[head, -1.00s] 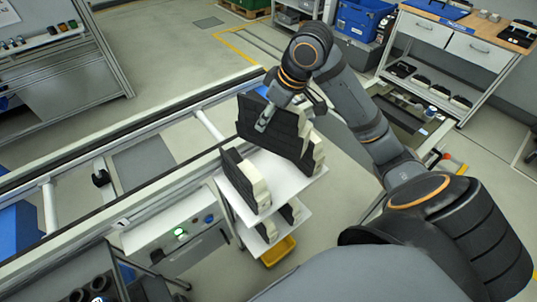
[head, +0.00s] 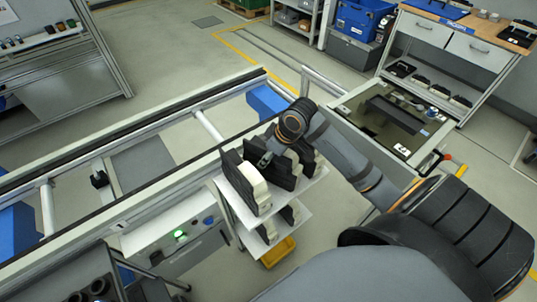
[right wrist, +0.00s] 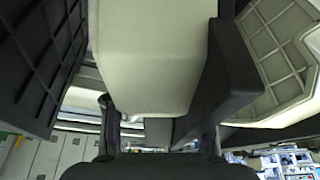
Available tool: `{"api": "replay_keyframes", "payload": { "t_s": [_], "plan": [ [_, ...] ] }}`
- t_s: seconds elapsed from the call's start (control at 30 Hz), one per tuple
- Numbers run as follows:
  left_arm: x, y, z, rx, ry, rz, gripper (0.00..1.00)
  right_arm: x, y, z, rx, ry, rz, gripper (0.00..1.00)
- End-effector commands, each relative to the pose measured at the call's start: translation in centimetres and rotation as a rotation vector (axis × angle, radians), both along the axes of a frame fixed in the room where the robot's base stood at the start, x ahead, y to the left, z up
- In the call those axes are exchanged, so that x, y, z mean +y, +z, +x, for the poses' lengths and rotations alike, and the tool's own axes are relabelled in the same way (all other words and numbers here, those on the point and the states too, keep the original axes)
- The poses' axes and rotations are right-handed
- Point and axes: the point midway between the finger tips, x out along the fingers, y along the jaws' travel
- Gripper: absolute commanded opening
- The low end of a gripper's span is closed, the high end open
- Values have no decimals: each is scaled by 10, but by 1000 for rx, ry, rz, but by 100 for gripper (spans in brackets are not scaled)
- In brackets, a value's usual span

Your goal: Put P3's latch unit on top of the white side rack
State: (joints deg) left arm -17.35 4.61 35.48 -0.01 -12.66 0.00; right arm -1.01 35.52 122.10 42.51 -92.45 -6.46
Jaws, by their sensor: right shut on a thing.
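The white side rack (head: 306,194) stands beside the conveyor frame. My right gripper (head: 266,160) is shut on a black and cream latch unit (head: 284,172), held upright over the right part of the rack's top shelf. I cannot tell whether its bottom touches the shelf. In the right wrist view the held unit's cream body (right wrist: 152,60) lies between the fingers (right wrist: 160,140). A similar black and cream unit (head: 251,185) stands on the top shelf just to the left, with a narrow gap. No P3 label is readable. My left gripper is not in view.
More units (head: 268,231) sit on the rack's lower shelf, above a yellow bin (head: 279,251). The conveyor rail (head: 150,192) runs close along the rack's left side. A dark-topped station (head: 385,125) stands behind at right. Little top-shelf room shows at the front right.

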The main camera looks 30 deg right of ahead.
Motion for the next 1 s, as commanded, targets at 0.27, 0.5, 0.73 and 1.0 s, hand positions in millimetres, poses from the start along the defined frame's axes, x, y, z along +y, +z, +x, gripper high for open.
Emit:
{"api": "replay_keyframes", "payload": {
  "t_s": [0.27, 0.5, 0.73, 1.0],
  "plan": [
    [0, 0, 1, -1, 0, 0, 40, 0, -1, 0, -1, 0, 0, 49],
    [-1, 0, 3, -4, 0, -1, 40, 0, 0, 1, -1, 1, -1, 70],
    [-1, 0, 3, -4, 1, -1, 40, 0, 1, 1, -3, 0, -1, 70],
    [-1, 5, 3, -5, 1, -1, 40, -9, 35, -10, -5, 3, -12, 70]
  ]
}}
